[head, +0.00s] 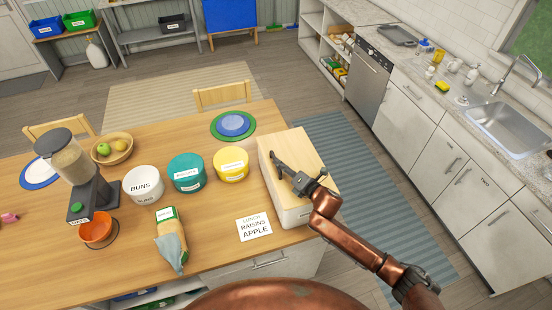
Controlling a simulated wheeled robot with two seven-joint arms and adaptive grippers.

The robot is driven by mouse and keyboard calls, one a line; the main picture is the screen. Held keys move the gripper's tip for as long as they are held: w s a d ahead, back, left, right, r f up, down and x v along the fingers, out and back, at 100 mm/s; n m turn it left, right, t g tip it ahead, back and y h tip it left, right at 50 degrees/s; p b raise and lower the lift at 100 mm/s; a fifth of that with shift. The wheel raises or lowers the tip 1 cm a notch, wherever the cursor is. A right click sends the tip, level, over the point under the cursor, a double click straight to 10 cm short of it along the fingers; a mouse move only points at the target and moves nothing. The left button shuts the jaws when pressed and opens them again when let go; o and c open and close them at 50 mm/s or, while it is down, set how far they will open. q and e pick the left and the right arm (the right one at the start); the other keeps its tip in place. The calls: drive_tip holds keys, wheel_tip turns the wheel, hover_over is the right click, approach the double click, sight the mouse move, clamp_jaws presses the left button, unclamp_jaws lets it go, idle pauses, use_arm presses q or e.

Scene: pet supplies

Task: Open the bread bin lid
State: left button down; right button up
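The bread bin (293,217) stands at the right end of the wooden table, a pale box with a light wooden lid (287,143). The lid lies flat on top and looks closed. My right gripper (279,166) is over the lid, toward its left and front part, with my copper arm reaching in from the lower right. The gripper is small and dark here; I cannot tell whether its fingers are apart or whether they touch the lid. The gripper and wrist hide part of the lid and its front edge. My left gripper is not in view.
Left of the bin are a yellow canister (231,164), a teal canister (187,173), a white buns canister (143,185) and a note card (254,228). A blue and green plate stack (233,124) lies behind. Bare tabletop (215,215) shows in front of the canisters.

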drive_tip(key=x, duration=0.4)
drive_tip(key=shift+w+f, duration=0.1)
drive_tip(key=c, duration=0.4)
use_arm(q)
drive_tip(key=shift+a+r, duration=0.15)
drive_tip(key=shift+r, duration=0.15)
use_arm(e)
clamp_jaws()
